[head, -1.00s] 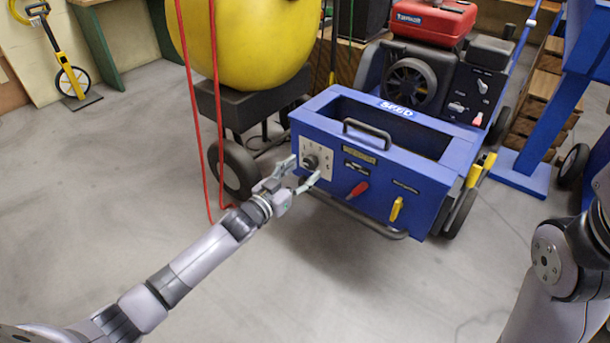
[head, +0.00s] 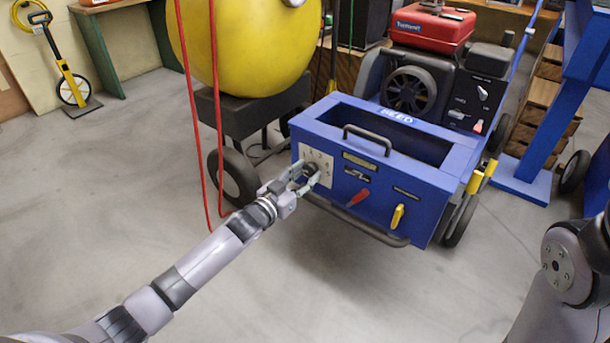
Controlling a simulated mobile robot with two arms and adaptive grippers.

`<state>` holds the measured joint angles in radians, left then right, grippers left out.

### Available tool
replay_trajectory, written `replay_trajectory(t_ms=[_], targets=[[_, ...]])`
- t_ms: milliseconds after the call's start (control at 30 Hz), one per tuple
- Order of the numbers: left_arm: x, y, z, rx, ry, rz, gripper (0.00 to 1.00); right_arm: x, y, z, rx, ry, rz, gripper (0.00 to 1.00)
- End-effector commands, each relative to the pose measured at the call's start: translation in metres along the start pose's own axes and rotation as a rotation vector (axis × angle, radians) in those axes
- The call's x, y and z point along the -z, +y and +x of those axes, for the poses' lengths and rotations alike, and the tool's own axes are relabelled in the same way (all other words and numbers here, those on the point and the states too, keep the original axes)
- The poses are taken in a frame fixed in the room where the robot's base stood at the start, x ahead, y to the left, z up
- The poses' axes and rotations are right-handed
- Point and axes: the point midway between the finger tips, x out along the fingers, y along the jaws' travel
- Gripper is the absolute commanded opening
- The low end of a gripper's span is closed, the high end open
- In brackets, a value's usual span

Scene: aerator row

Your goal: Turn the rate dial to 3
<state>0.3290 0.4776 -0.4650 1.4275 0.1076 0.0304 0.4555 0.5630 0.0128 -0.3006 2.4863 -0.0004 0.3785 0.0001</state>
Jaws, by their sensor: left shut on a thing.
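The rate dial (head: 310,169) is a dark round knob on a pale square plate (head: 327,162) with printed numbers. The plate is at the left end of the front of the blue seed box (head: 395,178). My left gripper (head: 307,175) is at the plate with its two fingers on either side of the knob, shut on it. The fingers hide part of the knob, and I cannot read which number it points to. My right arm shows at the right edge, but its gripper is outside the view.
A red lever (head: 358,197) and a yellow lever (head: 397,216) stick out right of the dial. A dark handle (head: 367,138) and a front bar (head: 355,222) are close by. Red cords (head: 217,120) hang left of the box. The floor in front is clear.

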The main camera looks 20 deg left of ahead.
Motion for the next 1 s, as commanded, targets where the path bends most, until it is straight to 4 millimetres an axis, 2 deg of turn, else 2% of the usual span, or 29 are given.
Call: replay_trajectory(t_ms=[267, 633, 1000], targets=[[0.000, 0.000, 0.000, 0.000, 0.000, 0.000, 0.08, 0.000, 0.000, 0.000, 0.000, 0.000, 0.000, 0.40], [0.002, 0.000, 0.000, -0.001, 0.000, 0.072, 0.08, -0.003, 0.002, 0.003, -0.007, -0.005, 0.002, 0.40], [0.003, 0.000, 0.000, 0.000, -0.001, 0.364, 0.08, -0.024, 0.008, -0.015, -0.034, -0.095, 0.011, 0.40]])
